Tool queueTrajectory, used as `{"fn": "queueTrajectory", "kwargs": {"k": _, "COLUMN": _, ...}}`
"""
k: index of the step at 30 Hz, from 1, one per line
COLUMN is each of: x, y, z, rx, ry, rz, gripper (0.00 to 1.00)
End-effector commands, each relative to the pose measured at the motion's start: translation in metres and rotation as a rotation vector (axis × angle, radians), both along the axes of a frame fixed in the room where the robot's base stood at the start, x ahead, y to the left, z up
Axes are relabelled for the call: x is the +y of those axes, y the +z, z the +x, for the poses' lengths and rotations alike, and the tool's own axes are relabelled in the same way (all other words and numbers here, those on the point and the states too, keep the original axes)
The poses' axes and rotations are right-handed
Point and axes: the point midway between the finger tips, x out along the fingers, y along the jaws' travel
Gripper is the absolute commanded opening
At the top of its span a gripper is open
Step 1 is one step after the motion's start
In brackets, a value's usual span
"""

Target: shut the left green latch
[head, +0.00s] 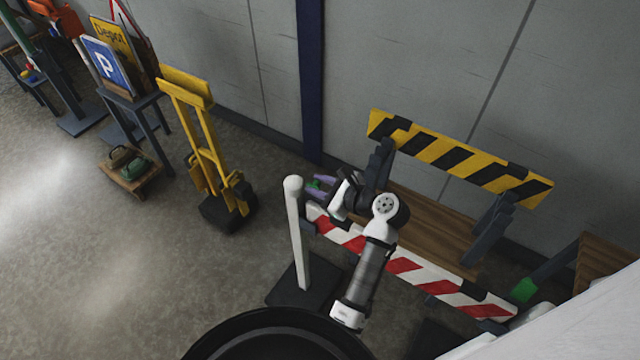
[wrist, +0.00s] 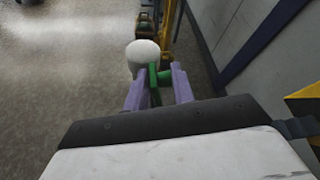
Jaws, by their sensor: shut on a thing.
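The left green latch (wrist: 154,80) shows in the wrist view between the two purple fingers of my gripper (wrist: 157,86). My gripper is shut on it. In the head view my gripper (head: 318,186) is at the left end of the red-and-white barrier board (head: 405,266), and only a small bit of the latch's green shows there. Whether the latch is turned open or shut cannot be told. A second green latch (head: 523,290) is at the right end of the same board, far from my gripper.
A white round-topped post (head: 295,230) stands just left of my gripper; its top (wrist: 142,54) is close beyond the fingers. A yellow-and-black board (head: 460,158) is behind.

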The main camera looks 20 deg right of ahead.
Motion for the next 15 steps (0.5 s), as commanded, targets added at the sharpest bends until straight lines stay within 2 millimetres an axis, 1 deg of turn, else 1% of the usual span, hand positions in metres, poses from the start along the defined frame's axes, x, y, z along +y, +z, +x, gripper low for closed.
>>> {"fn": "queueTrajectory", "kwargs": {"k": 1, "x": -0.002, "y": 0.0022, "z": -0.0001, "rx": -0.01, "ry": -0.007, "rz": -0.01, "gripper": 0.02}}
{"fn": "queueTrajectory", "kwargs": {"k": 15, "x": 0.001, "y": 0.0019, "z": -0.0029, "rx": -0.056, "ry": -0.008, "rz": -0.068, "gripper": 0.02}}
